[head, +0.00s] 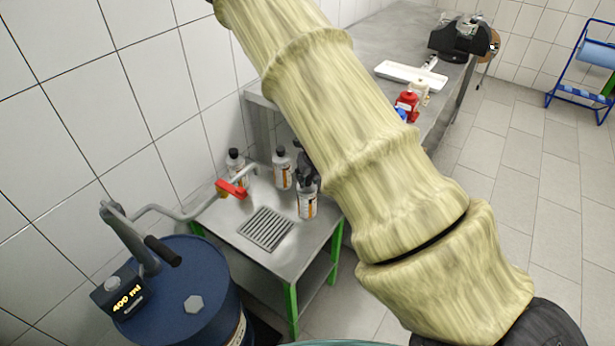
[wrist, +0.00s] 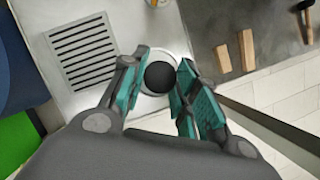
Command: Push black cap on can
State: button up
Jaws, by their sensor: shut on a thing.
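The black cap (wrist: 160,77) is between the teal-padded fingers of my gripper (wrist: 159,86) in the wrist view. My gripper is shut on it. Below the cap is the round white top of a can (wrist: 178,58), with the cap roughly centred over it. I cannot tell whether the cap is seated or just above the opening. In the head view, a white can with an orange-black label (head: 307,206) stands upright on the metal table, directly below my dark gripper (head: 305,168), which my arm partly hides.
Two more labelled bottles with dark tops (head: 282,170) (head: 235,163) stand behind on the metal table (head: 225,222). A drain grate (head: 266,229) lies to the left. Wooden blocks (wrist: 223,60) lie on the darker bench.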

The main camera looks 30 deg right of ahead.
jog(key=o, duration=0.7)
jog(key=shift+o, duration=0.4)
jog(key=o, duration=0.8)
jog(key=shift+o, duration=0.2)
jog(key=shift+r+p, duration=1)
jog(key=shift+r, duration=0.3)
jog(key=shift+r+p, duration=1.65)
jog(key=shift+r, duration=0.5)
